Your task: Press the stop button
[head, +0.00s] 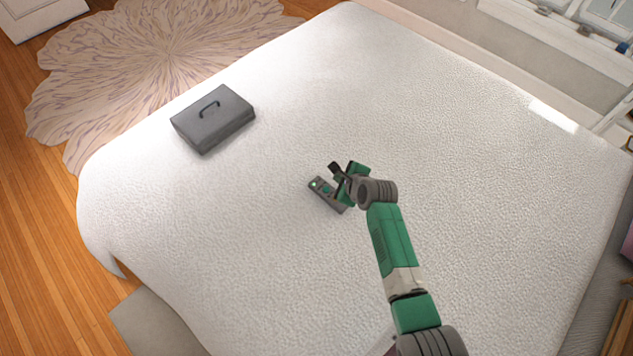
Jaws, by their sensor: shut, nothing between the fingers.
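A small dark grey control box (316,187) lies on the white bed, near the middle of the head view. It has small round green buttons on its top, one bright (314,184) at its far left end and one darker green (326,189) beside it. I cannot read any label, so which one is the stop button is not clear. My gripper (334,173) is shut and empty, right at the box and over its right part. My gripper and wrist hide some of the box. Whether the fingertips touch it I cannot tell.
A grey case (213,121) with a dark handle lies at the upper left of the bed (450,120). The bed is otherwise clear around the box. A flower-shaped rug (165,50) lies on the wooden floor beyond. A window is at the upper right.

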